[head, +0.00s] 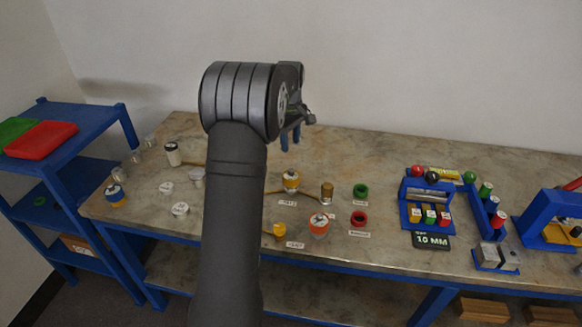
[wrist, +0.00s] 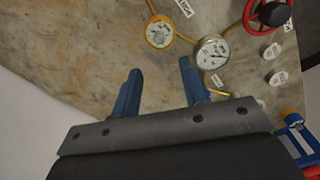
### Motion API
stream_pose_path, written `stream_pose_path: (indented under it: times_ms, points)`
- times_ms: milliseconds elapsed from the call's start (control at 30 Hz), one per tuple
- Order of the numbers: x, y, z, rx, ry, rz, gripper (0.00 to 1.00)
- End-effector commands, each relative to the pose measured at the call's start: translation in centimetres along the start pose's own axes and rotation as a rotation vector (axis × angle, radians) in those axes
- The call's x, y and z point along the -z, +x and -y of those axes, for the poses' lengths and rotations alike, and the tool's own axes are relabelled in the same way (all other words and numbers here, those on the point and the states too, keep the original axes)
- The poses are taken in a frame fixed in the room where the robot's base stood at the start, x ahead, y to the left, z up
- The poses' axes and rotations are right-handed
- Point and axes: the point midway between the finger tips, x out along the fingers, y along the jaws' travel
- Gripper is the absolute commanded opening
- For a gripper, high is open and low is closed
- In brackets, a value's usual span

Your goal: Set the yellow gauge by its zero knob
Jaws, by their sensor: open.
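The yellow gauge (head: 291,182) stands on the table's middle, below my gripper in the head view. In the wrist view, the yellow gauge (wrist: 160,32) shows a yellow rim around a pale dial, beyond my fingertips. A small raised piece near its middle may be the zero knob; its needle is too small to read. My gripper (head: 290,136) is open and empty, above the table and apart from the gauge. In the wrist view, my gripper's (wrist: 160,72) two blue fingers are spread with bare table between them.
A white-faced gauge (wrist: 212,52) and a red wheel (wrist: 272,14) lie near the yellow gauge. A blue rack (head: 427,205) is to the right. The table's back strip is clear.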

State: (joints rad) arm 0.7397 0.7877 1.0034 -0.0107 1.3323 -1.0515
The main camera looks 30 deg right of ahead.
Motion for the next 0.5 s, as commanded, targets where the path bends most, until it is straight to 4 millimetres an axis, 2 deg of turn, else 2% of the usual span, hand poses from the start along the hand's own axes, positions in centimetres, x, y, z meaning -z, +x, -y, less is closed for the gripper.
stream_pose_path:
  times_ms: [100, 300, 500]
  points:
    - [-0.1, 2.8, 0.1, 0.003, 0.001, 0.002, 0.41]
    - [0.0, 7.0, 0.0, 0.003, 0.001, 0.002, 0.41]
    - [0.0, 9.8, 0.0, 0.001, 0.001, 0.001, 0.41]
